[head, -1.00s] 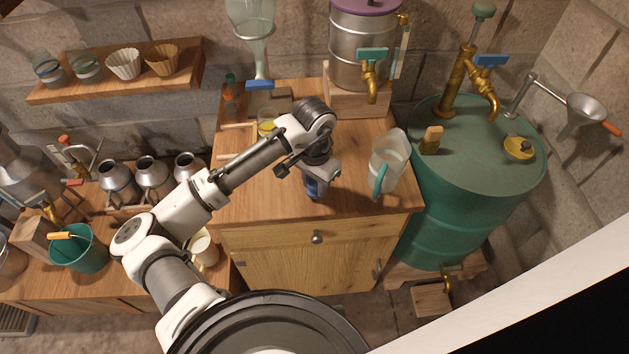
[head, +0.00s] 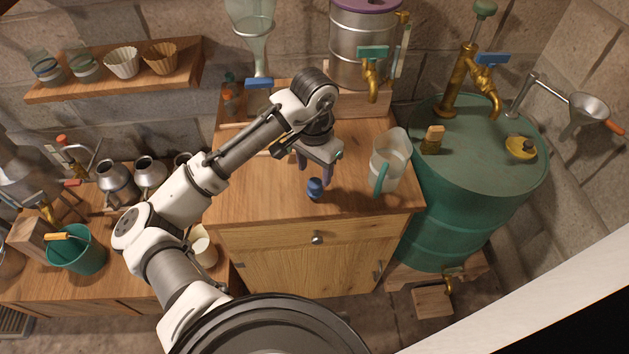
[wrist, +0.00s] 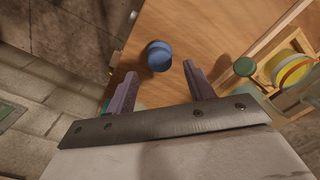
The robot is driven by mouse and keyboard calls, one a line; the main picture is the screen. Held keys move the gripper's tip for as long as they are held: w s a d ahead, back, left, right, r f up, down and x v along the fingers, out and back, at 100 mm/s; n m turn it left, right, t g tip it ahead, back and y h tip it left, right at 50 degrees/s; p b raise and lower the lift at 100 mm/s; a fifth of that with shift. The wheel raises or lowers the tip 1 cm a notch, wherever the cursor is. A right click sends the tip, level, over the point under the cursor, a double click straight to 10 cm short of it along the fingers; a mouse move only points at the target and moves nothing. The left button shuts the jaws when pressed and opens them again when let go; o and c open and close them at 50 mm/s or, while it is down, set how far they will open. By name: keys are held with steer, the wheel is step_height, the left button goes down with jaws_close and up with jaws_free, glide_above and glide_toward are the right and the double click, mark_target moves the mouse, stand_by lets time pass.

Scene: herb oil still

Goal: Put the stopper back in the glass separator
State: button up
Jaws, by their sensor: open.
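A blue stopper (head: 315,188) stands on the wooden cabinet top near its front edge. In the wrist view the stopper (wrist: 159,56) lies just beyond and between my fingertips, apart from them. My gripper (head: 314,180) is open and empty above the cabinet top, close behind the stopper; its two fingers also show in the wrist view (wrist: 160,72). The glass separator (head: 258,45) is the tall clear vessel at the back of the cabinet, with a blue-handled tap (head: 259,83) low on it. Its top is cut off by the frame edge.
A clear jug (head: 391,160) with a teal handle stands right of my gripper. A steel vessel (head: 361,48) with a brass tap stands on a wooden block behind it. A green drum (head: 480,165) stands to the right. The cabinet's front left top is clear.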

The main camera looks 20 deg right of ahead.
mark_target(314, 182)
step_height(314, 182, up, 7)
steer(key=shift+f, duration=0.15)
